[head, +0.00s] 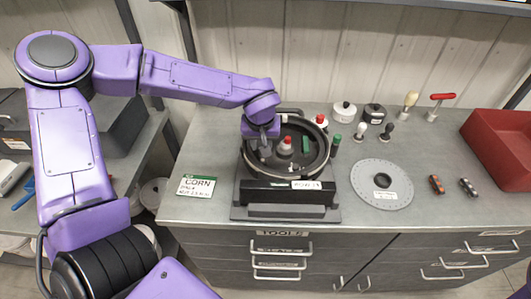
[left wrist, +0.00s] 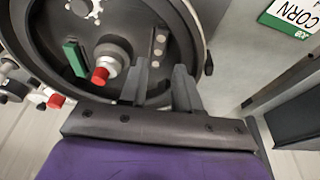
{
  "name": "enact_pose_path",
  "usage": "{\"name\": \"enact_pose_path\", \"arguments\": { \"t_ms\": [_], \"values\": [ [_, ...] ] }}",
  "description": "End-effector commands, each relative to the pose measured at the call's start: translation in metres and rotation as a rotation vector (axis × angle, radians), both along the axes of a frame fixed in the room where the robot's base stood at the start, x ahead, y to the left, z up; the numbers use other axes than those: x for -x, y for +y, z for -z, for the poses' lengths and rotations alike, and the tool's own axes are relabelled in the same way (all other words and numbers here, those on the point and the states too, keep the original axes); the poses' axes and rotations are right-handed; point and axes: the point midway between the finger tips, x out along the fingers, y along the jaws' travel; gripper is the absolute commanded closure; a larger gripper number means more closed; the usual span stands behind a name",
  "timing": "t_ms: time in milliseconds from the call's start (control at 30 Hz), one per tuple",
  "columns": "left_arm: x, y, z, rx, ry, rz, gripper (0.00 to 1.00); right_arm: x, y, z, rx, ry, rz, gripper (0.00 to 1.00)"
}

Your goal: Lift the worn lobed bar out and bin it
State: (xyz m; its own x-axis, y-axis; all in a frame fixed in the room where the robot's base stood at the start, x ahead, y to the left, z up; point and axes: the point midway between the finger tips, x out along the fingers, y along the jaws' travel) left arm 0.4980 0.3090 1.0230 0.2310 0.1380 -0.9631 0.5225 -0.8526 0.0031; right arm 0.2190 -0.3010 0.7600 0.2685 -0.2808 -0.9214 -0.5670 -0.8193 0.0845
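The round black meter housing (head: 325,165) stands open on its stand on the bench. In the left wrist view, a pale grey bar with dark round spots (left wrist: 158,45) lies inside the housing near its wall; it may be the lobed bar, but I cannot tell its wear. My left gripper (head: 264,150) is over the left part of the housing. In the left wrist view its two fingers (left wrist: 160,88) are apart, with nothing seen between them, close to that bar. A red bin (head: 500,145) stands at the bench's right end. My right gripper is not in view.
A red-topped hub (head: 285,146) stands inside the housing, with a green block (left wrist: 75,58) beside it. Right of the housing are a grey disc (head: 365,190), two small bars (head: 436,184) (head: 468,187), knobs and handled tools (head: 408,103). A CORN card (head: 196,186) lies left.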

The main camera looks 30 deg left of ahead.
Motion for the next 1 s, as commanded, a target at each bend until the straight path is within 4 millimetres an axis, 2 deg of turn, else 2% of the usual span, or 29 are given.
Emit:
{"name": "enact_pose_path", "arguments": {
  "t_ms": [167, 300, 400, 600, 700, 1000],
  "values": [
    [-0.008, 0.003, 0.025, -0.003, 0.01, 0.0, 0.68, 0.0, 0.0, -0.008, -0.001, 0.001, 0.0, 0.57],
    [-0.015, 0.006, 0.052, -0.004, 0.008, 0.003, 0.68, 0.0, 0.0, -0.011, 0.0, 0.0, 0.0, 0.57],
    [-0.017, 0.007, 0.06, -0.003, 0.005, 0.001, 0.68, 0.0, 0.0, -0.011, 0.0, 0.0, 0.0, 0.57],
    [-0.016, 0.009, 0.064, -0.004, 0.008, -0.002, 0.68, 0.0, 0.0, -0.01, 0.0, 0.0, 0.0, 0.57],
    [-0.016, 0.009, 0.064, -0.004, 0.011, -0.002, 1.0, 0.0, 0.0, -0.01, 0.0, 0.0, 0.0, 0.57],
    [-0.015, 0.009, 0.064, -0.004, 0.012, -0.004, 1.0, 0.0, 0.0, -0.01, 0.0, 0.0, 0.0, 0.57]
  ]
}}
